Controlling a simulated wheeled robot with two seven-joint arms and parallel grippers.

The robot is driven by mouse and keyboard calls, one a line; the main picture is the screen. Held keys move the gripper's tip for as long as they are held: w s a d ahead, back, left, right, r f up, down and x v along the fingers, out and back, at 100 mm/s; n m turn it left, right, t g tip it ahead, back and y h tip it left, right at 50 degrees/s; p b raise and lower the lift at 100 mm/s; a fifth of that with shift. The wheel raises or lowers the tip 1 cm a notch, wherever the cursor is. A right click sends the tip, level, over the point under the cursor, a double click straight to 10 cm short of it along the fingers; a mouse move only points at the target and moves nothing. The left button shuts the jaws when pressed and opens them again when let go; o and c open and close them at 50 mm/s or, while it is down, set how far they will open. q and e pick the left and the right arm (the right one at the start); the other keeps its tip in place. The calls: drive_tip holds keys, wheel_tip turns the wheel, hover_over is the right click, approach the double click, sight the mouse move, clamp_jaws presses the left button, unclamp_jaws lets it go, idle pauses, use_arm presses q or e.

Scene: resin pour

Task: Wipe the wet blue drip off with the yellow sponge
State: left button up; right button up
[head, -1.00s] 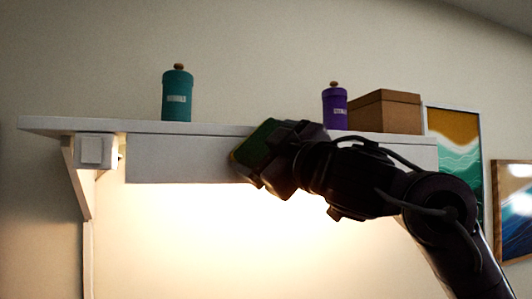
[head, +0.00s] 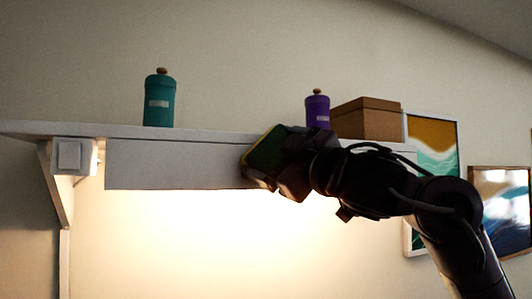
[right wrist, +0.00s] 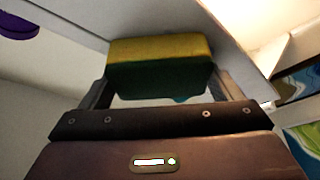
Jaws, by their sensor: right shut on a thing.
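My right gripper (head: 272,162) is shut on the yellow sponge (head: 262,152), which has a dark green side. The sponge is at the white front board of the shelf, just under the shelf top; I cannot tell whether it touches. In the right wrist view the sponge (right wrist: 160,62) sits between the two fingers, its yellow face away from my wrist and its green side towards it. A small blue patch (right wrist: 190,99) shows just below the sponge there, partly hidden; I cannot tell whether it is the wet drip. My left gripper is not in view.
The white shelf (head: 130,164) bears a teal bottle (head: 159,100), a purple bottle (head: 317,110) and a brown box (head: 367,120). A white bracket with a switch box (head: 72,157) is at its left. Framed pictures (head: 500,208) hang at the right.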

drive_tip(key=shift+w+d, duration=0.25)
drive_tip(key=shift+d, duration=0.35)
drive_tip(key=shift+w+d, duration=0.25)
drive_tip(key=shift+d, duration=0.3)
drive_tip(key=shift+s+a, duration=0.45)
drive_tip(key=shift+a, duration=0.5)
drive_tip(key=shift+s+a, duration=0.3)
drive_tip(key=shift+a, duration=0.6)
drive_tip(key=shift+s+a, duration=0.25)
drive_tip(key=shift+a, duration=0.65)
drive_tip(key=shift+s+a, duration=0.3)
drive_tip(key=shift+a, duration=0.6)
drive_tip(key=shift+d, duration=0.1)
drive_tip(key=shift+s+d, duration=0.1)
drive_tip(key=shift+s, duration=0.15)
drive_tip(key=shift+s+d, duration=0.3)
drive_tip(key=shift+s, duration=0.55)
drive_tip(key=shift+s+d, duration=0.3)
drive_tip(key=shift+s, duration=0.55)
drive_tip(key=shift+s+d, duration=0.3)
drive_tip(key=shift+s, duration=0.55)
